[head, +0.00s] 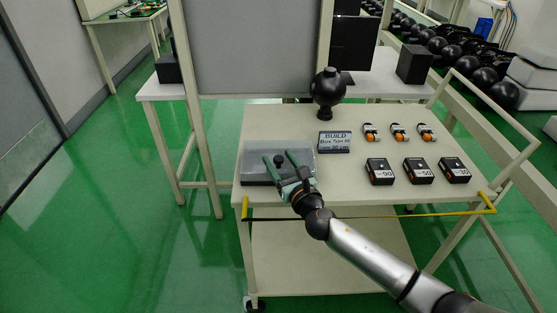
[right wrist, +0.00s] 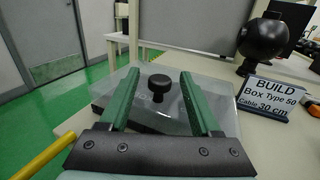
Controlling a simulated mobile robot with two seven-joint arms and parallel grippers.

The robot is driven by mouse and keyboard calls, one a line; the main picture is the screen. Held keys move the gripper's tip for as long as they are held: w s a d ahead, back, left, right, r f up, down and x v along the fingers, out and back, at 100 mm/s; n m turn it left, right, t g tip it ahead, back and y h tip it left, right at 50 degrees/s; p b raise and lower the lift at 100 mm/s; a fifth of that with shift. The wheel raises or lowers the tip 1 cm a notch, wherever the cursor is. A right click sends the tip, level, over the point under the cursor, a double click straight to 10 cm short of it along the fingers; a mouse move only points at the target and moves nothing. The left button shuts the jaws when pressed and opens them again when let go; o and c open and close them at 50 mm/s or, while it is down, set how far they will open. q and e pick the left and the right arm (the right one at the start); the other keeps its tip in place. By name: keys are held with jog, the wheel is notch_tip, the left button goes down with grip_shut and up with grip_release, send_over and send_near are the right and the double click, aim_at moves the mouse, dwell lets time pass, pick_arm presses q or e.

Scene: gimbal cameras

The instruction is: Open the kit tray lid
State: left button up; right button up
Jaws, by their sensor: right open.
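The kit tray (head: 250,180) sits at the left front of the cart top, under a translucent grey lid (head: 254,156) with a black round knob (head: 279,160). The lid looks closed. My right gripper (head: 279,157) is open over the lid, its two green fingers on either side of the knob. In the right wrist view the knob (right wrist: 158,86) stands between and slightly beyond the fingers (right wrist: 153,88), with a gap on each side; the lid (right wrist: 172,118) lies below them. I cannot tell the fingers' exact height above the lid. My left gripper is not in view.
A sign reading BUILD (head: 334,142) stands just right of the tray. A black sphere on a stand (head: 328,92) is behind it. Several black boxes (head: 420,171) and small orange-and-white parts (head: 398,132) are at the right. A yellow bar (head: 440,212) runs along the cart's front.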

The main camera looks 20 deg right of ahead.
jog(key=shift+w+a, duration=0.1)
jog(key=shift+w, duration=0.35)
grip_shut()
dwell(0.3)
dwell(0.9)
